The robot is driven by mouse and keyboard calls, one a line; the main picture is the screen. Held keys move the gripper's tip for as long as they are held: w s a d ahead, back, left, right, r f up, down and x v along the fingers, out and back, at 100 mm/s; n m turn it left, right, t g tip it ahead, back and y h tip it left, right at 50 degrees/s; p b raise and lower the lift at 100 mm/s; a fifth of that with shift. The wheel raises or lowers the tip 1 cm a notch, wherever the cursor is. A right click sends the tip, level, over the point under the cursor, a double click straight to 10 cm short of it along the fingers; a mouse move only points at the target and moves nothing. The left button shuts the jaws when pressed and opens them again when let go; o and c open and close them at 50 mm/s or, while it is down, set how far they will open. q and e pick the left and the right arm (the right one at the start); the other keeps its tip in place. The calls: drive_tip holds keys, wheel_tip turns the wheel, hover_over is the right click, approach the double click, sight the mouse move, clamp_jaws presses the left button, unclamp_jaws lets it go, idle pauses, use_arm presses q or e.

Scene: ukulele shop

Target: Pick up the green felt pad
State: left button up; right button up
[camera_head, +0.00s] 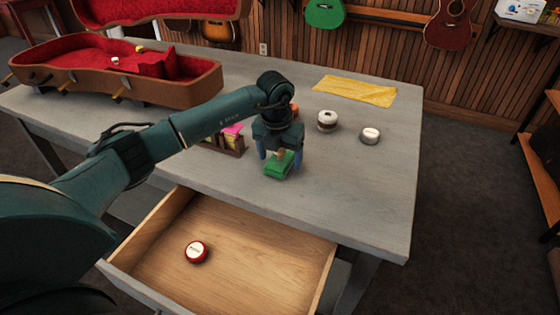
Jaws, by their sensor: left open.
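The green felt pad (279,164) is a small green block on the grey table top, near the table's front edge above the open drawer. A small brown thing sits on or just above it. My left gripper (280,155) points down at the pad, with one finger on each side of it. The fingers are apart, and I cannot tell whether they touch the pad. My right gripper does not show.
The open drawer (270,255) holds a red round tin (196,252). On the table (350,185) are a white-lidded jar (327,121), a small tin (370,136), a yellow cloth (355,90), a small organizer (228,143) and an open red-lined instrument case (170,90). The table's right front is clear.

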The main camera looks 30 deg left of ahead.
use_arm(q)
drive_tip(key=shift+c, duration=0.3)
drive_tip(key=c, duration=1)
